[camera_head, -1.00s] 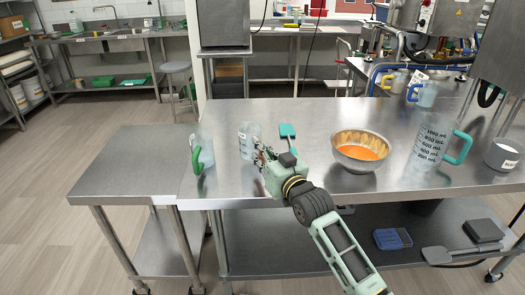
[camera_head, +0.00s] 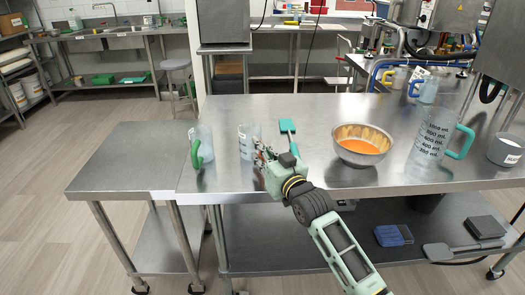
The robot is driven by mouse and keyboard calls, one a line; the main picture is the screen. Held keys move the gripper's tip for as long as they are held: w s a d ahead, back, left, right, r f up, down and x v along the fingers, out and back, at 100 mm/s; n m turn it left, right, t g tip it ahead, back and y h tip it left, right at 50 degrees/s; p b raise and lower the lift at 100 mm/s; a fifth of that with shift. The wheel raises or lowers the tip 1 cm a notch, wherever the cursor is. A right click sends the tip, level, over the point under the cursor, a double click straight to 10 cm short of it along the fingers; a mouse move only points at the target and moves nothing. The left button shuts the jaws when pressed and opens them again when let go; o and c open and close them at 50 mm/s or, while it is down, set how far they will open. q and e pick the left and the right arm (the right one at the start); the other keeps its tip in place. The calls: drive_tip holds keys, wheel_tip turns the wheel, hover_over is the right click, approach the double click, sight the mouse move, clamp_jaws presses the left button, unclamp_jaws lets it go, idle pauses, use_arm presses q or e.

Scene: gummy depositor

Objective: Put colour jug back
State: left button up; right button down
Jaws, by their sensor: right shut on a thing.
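My right gripper (camera_head: 262,160) is shut on a small clear jug (camera_head: 246,141) with dark markings, at the left part of the steel table (camera_head: 285,176). The jug looks close to upright; its handle is hidden by the gripper. I cannot tell whether its base touches the table. A similar clear jug with a green handle (camera_head: 201,147) stands to its left, apart from it. My left gripper is not in view.
A teal spatula (camera_head: 289,137) lies just right of the held jug. A metal bowl of orange liquid (camera_head: 361,145), a large jug with a teal handle (camera_head: 432,138) and a grey-white pot (camera_head: 506,150) stand further right. A lower side table (camera_head: 125,160) is clear.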

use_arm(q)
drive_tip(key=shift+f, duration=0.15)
use_arm(e)
drive_tip(key=shift+f, duration=0.3)
